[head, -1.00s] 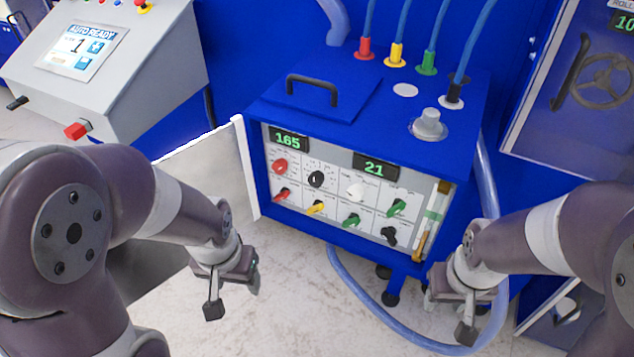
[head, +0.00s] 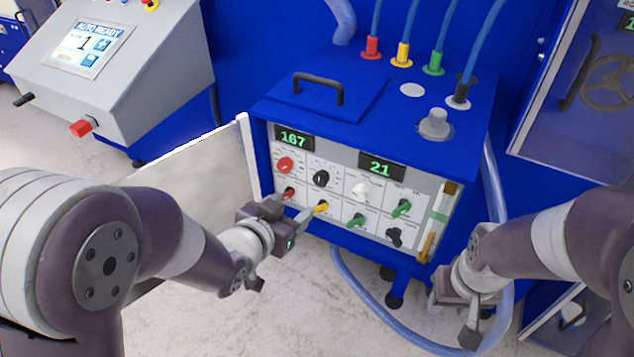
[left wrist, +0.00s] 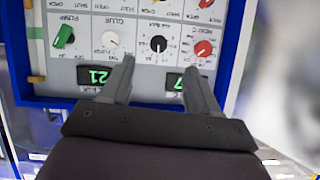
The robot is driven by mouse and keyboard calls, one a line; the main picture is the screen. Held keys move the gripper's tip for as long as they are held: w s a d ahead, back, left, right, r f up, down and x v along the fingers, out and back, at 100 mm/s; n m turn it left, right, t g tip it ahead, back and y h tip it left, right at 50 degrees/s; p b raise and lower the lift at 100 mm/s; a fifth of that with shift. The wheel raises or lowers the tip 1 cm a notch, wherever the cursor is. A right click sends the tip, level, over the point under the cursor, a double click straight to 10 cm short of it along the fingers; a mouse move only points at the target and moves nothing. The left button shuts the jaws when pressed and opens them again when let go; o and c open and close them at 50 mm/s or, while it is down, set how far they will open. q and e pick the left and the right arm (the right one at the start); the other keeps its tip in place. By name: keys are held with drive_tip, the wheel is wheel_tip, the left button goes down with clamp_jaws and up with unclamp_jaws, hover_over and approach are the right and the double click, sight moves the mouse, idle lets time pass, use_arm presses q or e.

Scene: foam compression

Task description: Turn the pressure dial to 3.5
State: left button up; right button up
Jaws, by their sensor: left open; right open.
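The blue machine's front panel (head: 340,207) carries an upper row of knobs: red (head: 285,165), black (head: 321,178), white (head: 360,190) and green (head: 401,208). I cannot read surely which is the pressure dial. In the left wrist view the panel is upside down, with the black knob (left wrist: 158,43) just beyond and between my fingertips; the white knob (left wrist: 109,41) and red knob (left wrist: 203,48) flank it. My left gripper (head: 296,212) is open and empty, close before the panel's lower left. My right gripper (head: 456,318) is open and empty, low at the machine's right front.
Lower-row handles include red (head: 289,193), yellow (head: 321,206) and green (head: 357,220). Displays read 167 (head: 294,138) and 21 (head: 382,167). An open door panel (head: 205,172) stands at left. A blue hose (head: 350,280) loops below.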

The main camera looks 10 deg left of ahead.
sight(319, 181)
use_arm(q)
drive_tip(key=shift+t, duration=0.3)
drive_tip(key=x, duration=1.2)
drive_tip(key=shift+w+d+r+p, duration=0.2)
drive_tip(key=shift+w+d+p, duration=0.1)
drive_tip(key=shift+w, duration=0.1)
drive_tip(key=c, duration=1.1)
drive_tip(key=shift+o, duration=0.3)
drive_tip(key=shift+f+m+y+b, duration=0.15)
drive_tip(key=shift+m+y+b, duration=0.35)
drive_tip(key=shift+b, duration=0.5)
drive_tip(key=shift+s+d+m+t+y+b, duration=0.15)
drive_tip(key=shift+m+t+y+b, duration=0.25)
drive_tip(key=shift+m+b, duration=0.45)
drive_tip(key=shift+m+t+y, duration=0.4)
drive_tip(key=shift+m+y, duration=0.1)
drive_tip(key=shift+m, duration=0.65)
drive_tip(key=m+t+y, duration=0.1)
drive_tip(key=m, duration=0.2)
drive_tip(key=shift+d, duration=0.1)
drive_tip(key=m+t, duration=0.1)
drive_tip(key=m, duration=0.1)
drive_tip(key=m+t+b, duration=0.1)
drive_tip(key=m, duration=0.2)
drive_tip(key=shift+f+t+y, duration=0.2)
drive_tip(key=shift+t+y, duration=0.1)
drive_tip(key=shift+y, duration=0.1)
drive_tip(key=shift+m, duration=0.4)
